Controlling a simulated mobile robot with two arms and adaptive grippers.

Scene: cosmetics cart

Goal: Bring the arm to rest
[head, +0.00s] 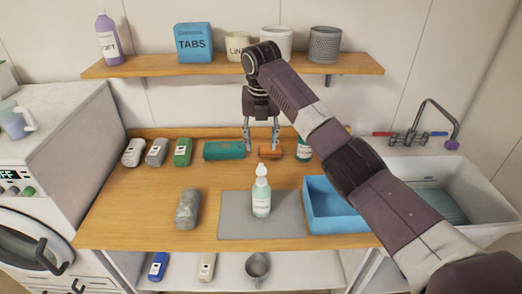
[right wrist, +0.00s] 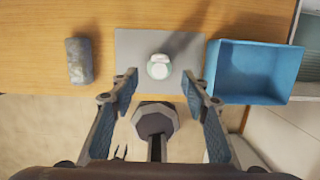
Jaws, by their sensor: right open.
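My right arm reaches in from the right in the head view. Its gripper (head: 262,143) hangs downward over the wooden counter, fingers apart and empty. In the right wrist view the open fingers (right wrist: 159,82) show nothing held between them. In the right wrist view the bottle (right wrist: 159,66) shows from above on the mat (right wrist: 130,45), beyond the fingertips. My left gripper is not in view.
A blue bin (head: 318,222) sits right of the mat, a grey mottled item (head: 187,209) left of it. Several containers, a green roll (head: 224,150) and an orange-brown item (head: 270,152) line the back. A loaded wall shelf (head: 140,68) is above; a sink (head: 450,185) is right.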

